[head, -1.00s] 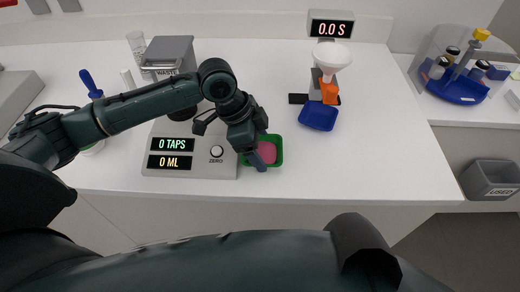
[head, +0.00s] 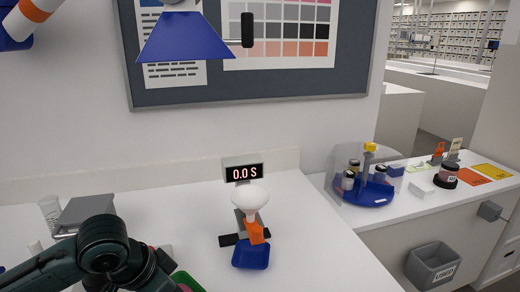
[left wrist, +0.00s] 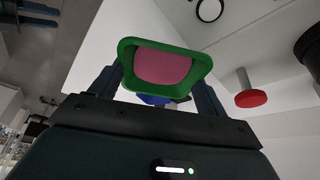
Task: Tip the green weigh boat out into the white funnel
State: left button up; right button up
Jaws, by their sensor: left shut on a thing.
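The green weigh boat (left wrist: 127,54) holds pink powder (left wrist: 163,68) in the left wrist view. My left gripper (left wrist: 160,72) is shut on it, with one finger at each side. In the head view only an edge of the boat (head: 187,282) shows at the bottom, beside my left arm; the gripper's fingers are out of that frame. The white funnel (head: 250,197) stands upright on its stand, to the right of and beyond the boat. An orange part (head: 255,233) is below the funnel, with a blue tray (head: 251,256) under it. My right gripper is out of view.
A timer display (head: 243,173) reading 0.0 S is behind the funnel. A blue rack with jars (head: 364,192) and a grey used bin (head: 433,265) are at the right. The bench right of the funnel is clear.

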pick_arm(q)
jog(key=n, duration=0.1)
jog(key=a+n+y, duration=0.1)
jog(key=s+n, duration=0.1)
jog(key=shift+s+a+f+n+t, duration=0.1)
jog(key=shift+a+f+n+t, duration=0.1)
jog(key=shift+f+n+t, duration=0.15)
jog(key=n, duration=0.1)
jog(key=a+n+y, duration=0.1)
jog(key=n, duration=0.1)
jog(key=s+n+y, duration=0.1)
jog(key=shift+a+r+n+t, duration=0.1)
jog(key=shift+a+n+t, duration=0.15)
jog(key=shift+a, duration=0.1)
